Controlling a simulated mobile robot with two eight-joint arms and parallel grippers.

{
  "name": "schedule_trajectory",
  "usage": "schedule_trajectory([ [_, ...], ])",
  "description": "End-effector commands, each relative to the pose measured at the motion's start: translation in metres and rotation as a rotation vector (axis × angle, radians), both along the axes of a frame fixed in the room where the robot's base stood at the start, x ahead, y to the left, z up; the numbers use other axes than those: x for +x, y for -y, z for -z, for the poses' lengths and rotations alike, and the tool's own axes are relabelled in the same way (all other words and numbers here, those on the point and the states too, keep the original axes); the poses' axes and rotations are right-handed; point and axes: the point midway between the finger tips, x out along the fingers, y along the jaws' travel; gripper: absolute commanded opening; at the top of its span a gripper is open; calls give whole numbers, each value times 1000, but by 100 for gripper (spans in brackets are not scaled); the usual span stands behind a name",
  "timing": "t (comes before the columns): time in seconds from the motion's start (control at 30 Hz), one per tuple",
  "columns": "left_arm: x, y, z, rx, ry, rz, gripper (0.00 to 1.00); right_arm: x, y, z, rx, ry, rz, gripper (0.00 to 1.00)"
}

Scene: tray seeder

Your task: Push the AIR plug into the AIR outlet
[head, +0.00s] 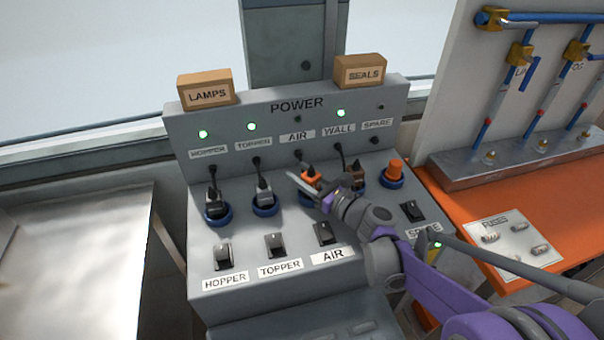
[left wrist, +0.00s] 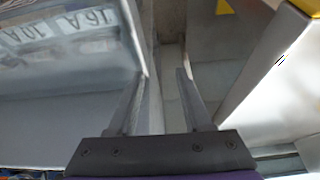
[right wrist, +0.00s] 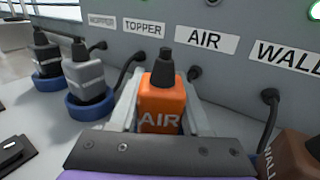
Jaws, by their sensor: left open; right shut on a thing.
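The orange AIR plug (right wrist: 160,105) is upright between the two fingers of my right gripper (right wrist: 160,100), its lettering facing the wrist camera. In the head view the plug (head: 312,175) is on the sloped grey panel, in the AIR column, with my right gripper (head: 316,184) shut on it. The AIR outlet is hidden behind plug and gripper, so I cannot tell how deep the plug sits. The AIR lamp (head: 297,118) is dark. My left gripper (left wrist: 158,95) is open and empty, pointing down away from the panel.
The black HOPPER plug (head: 214,205) and grey TOPPER plug (head: 264,190) stand in blue rings to the left. The brown WALL plug (head: 355,175) is close on the right. The AIR switch (head: 324,233) lies below. An orange cap (head: 394,169) covers the SPARE position.

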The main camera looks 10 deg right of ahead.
Motion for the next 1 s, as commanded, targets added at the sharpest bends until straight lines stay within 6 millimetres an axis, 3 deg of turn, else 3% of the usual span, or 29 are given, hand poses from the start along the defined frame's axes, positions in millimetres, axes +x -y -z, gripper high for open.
schedule_trajectory([
  [0.47, 0, 0, 6, 0, -2, 0, 50, 0, 0, 7, 0, 0, 0, 0],
  [0.5, 0, 0, 5, 0, -2, 0, 50, 0, 0, 7, 0, 0, 0, 54],
  [0.63, 0, 0, 5, 0, -2, 0, 50, 0, 0, 6, 0, 0, 0, 78],
  [0.67, 0, 0, 5, 0, -2, 0, 50, 0, 0, 6, 0, 0, 0, 82],
  [1.0, 0, 0, 5, 0, -2, 0, 50, -3, 2, 6, 0, 0, 1, 82],
])
